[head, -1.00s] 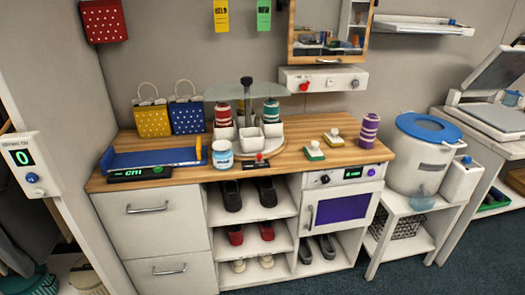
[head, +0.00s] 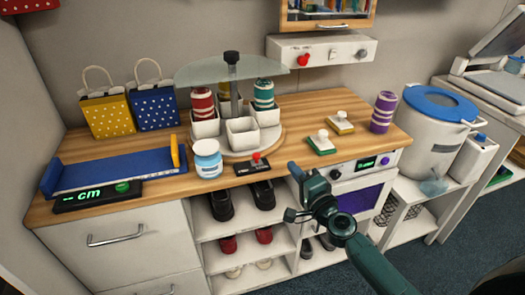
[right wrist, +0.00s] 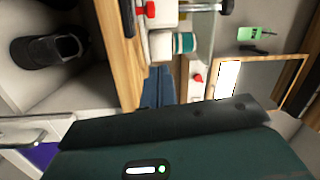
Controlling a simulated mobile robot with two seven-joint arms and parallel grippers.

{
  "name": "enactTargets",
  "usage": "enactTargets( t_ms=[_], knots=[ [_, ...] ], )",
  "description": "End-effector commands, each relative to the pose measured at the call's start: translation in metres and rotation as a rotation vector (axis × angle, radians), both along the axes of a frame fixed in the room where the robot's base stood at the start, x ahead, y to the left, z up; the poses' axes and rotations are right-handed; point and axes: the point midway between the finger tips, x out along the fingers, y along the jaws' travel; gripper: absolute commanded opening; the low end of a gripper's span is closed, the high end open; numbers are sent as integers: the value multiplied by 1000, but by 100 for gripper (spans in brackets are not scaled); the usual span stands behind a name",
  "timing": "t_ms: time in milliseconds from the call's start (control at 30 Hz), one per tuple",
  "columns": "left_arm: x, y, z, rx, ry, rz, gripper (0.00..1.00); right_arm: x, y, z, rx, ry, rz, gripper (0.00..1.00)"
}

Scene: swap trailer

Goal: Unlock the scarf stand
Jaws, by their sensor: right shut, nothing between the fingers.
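The scarf stand (head: 236,140) stands on the wooden counter, a round base with white cups under a glass top with a black knob (head: 232,58). A red-and-white roll (head: 202,104) and a teal-and-white roll (head: 263,95) stand in cups. A small black block with a red lever (head: 256,160) sits at its front; a red knob also shows in the right wrist view (right wrist: 150,9). My right gripper (head: 295,172) is shut and empty, apart from the stand, at the counter's front edge, right of the lever. My left gripper is not in view.
A blue tray (head: 115,167) is at left. Shoes (head: 263,194) fill the shelves below.

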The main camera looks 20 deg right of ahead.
Motion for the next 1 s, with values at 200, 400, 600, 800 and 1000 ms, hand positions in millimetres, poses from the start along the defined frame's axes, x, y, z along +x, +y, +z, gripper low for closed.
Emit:
enactTargets(
  t_ms=[200, 400, 600, 800, 1000],
  knots=[
    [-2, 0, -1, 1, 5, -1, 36, 0, 0, 0, 2, 0, -1, 0],
    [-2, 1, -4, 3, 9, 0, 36, 5, 1, 1, 1, -1, -1, 0],
    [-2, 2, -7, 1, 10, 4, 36, 34, 6, 3, 3, -3, 0, 0],
    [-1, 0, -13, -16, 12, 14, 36, 77, 14, 4, 2, -3, 0, 0],
    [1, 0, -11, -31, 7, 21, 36, 92, 31, 3, 2, 2, 4, 0]
  ],
)
